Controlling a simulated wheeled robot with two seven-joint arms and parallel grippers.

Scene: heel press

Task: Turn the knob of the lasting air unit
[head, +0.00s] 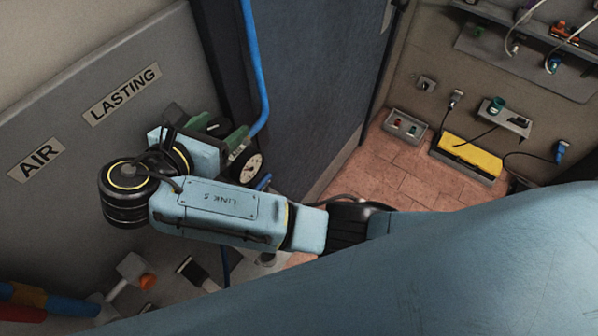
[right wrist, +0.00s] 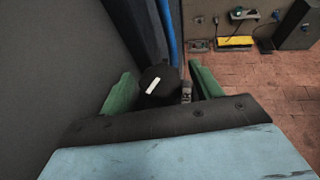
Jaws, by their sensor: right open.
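The knob (right wrist: 158,86) is black with a white pointer mark, and in the right wrist view it sits between the two green fingers of my right gripper (right wrist: 163,82). The fingers stand apart on either side of it, with a gap visible at the right; I cannot tell how deep they reach around it. In the head view my right gripper (head: 219,130) is at the air unit, below the LASTING label (head: 122,95), and my wrist and gripper mostly hide the knob there. A round white gauge (head: 245,168) shows beside the fingers. My left gripper is not in view.
A grey panel with an AIR label (head: 36,158) stands at the left. A blue hose (head: 255,70) runs up from the unit. A yellow-topped box (head: 470,154) and a small grey box (head: 404,128) lie by the far wall. The brick-coloured floor between is clear.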

